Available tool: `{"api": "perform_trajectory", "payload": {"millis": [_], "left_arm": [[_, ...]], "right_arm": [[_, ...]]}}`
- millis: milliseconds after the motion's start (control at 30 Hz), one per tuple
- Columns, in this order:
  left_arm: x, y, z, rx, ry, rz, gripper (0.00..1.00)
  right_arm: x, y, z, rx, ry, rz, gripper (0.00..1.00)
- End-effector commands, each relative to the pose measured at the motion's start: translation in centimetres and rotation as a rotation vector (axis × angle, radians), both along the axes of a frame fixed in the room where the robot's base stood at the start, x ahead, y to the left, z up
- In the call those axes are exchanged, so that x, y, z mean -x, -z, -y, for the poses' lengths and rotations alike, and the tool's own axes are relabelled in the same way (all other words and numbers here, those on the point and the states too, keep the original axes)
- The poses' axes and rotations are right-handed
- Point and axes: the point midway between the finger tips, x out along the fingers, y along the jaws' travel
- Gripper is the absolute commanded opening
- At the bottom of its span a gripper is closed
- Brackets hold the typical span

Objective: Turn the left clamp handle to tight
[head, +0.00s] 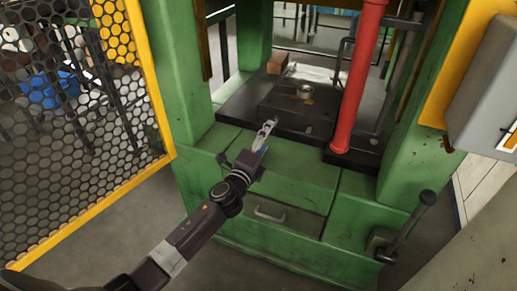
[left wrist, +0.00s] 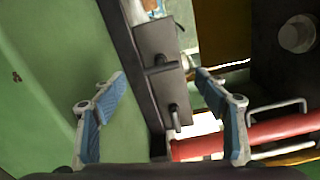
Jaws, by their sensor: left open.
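My left gripper (head: 267,130) reaches up to the front edge of the black bed (head: 232,103) of a green press. In the left wrist view its blue-padded fingers (left wrist: 160,73) are spread apart. A dark T-shaped handle (left wrist: 160,66) on the dark front face (left wrist: 150,35) shows between the fingertips, apparently the left clamp handle. I see no finger touching it, but the depth gap is unclear. A second dark handle (left wrist: 174,115) sits lower in that view. My right gripper is not in view.
A red column (head: 360,75) rises at the bed's right. A metal ring (head: 305,91) and a brown block (head: 277,63) are on the bed. A black-knobbed lever (head: 408,225) is at front right. A yellow-framed mesh guard (head: 148,80) stands left. A drawer handle (head: 270,215) is below.

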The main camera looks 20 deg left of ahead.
Motion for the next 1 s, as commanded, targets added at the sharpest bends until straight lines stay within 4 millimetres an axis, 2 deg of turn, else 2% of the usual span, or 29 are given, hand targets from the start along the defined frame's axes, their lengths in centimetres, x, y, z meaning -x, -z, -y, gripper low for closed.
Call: {"api": "perform_trajectory", "payload": {"millis": [33, 200, 400, 1000], "left_arm": [[1.2, 0.2, 0.0, 0.000, 0.001, -0.002, 0.67], [4.1, 0.1, -0.1, 0.000, 0.001, -0.002, 0.67], [5.8, 0.1, -0.2, 0.000, 0.001, -0.001, 0.67], [6.1, 0.0, -0.2, 0.000, 0.000, -0.001, 0.67]], "right_arm": [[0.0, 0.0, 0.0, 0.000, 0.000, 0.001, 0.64], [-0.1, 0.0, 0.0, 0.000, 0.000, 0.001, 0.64], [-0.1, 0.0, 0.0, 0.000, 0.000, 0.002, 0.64], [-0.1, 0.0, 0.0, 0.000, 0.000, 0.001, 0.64]]}}
